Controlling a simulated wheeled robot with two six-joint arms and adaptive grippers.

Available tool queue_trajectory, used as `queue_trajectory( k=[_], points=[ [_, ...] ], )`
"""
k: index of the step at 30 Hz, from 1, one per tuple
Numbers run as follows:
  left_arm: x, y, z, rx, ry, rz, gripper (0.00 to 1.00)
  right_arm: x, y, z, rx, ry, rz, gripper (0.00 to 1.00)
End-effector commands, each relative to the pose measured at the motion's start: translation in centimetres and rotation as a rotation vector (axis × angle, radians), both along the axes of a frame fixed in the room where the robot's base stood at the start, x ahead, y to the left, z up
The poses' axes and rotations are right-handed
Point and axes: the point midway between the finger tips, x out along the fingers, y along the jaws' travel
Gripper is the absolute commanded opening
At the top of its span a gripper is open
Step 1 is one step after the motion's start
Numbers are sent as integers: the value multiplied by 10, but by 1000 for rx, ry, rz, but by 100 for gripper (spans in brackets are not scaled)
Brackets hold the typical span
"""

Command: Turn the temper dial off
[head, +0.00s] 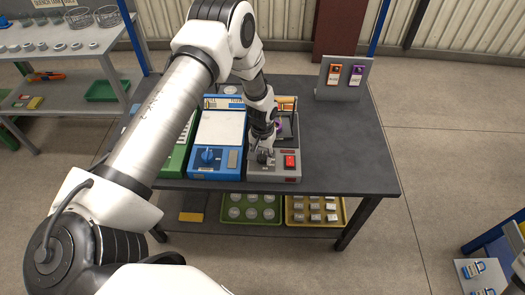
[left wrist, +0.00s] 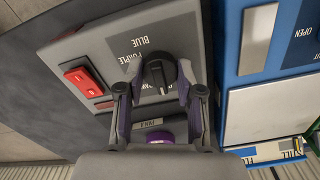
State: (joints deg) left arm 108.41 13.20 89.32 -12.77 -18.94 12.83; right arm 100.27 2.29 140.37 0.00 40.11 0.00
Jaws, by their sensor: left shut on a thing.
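The temper dial is a black knob (left wrist: 157,73) on the sloped face of a grey control box (head: 258,173) at the table's front edge. Labels reading PURPLE and BLUE show beside the knob in the left wrist view. My left gripper (head: 264,154) comes down on the box from above. In the left wrist view its two fingers (left wrist: 158,84) are closed around the knob, one on each side. In the head view the gripper mostly hides the dial. My right gripper is not in view.
A red switch (head: 290,161) is on the same box, right of the dial. A blue unit with a blue knob (head: 207,156) stands just left, then a green one (head: 174,160). A stand with orange and purple tags (head: 345,79) is at the back right. The table's right side is clear.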

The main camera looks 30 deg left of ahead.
Motion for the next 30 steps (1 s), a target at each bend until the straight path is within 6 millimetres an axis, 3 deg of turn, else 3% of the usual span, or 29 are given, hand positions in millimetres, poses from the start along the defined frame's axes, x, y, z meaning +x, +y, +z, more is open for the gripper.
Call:
queue_trajectory(
  k=[20,21,22,23,30],
  points=[
    [-4,-1,-3,-1,11,73,1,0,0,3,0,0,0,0],
    [-4,-1,-3,-1,11,73,47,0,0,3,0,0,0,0],
    [-4,-1,-3,-1,11,73,57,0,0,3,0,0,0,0],
    [-4,-1,-3,-1,11,73,61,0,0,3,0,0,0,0],
    [-2,0,-2,0,5,72,61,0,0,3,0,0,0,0]
  ],
)
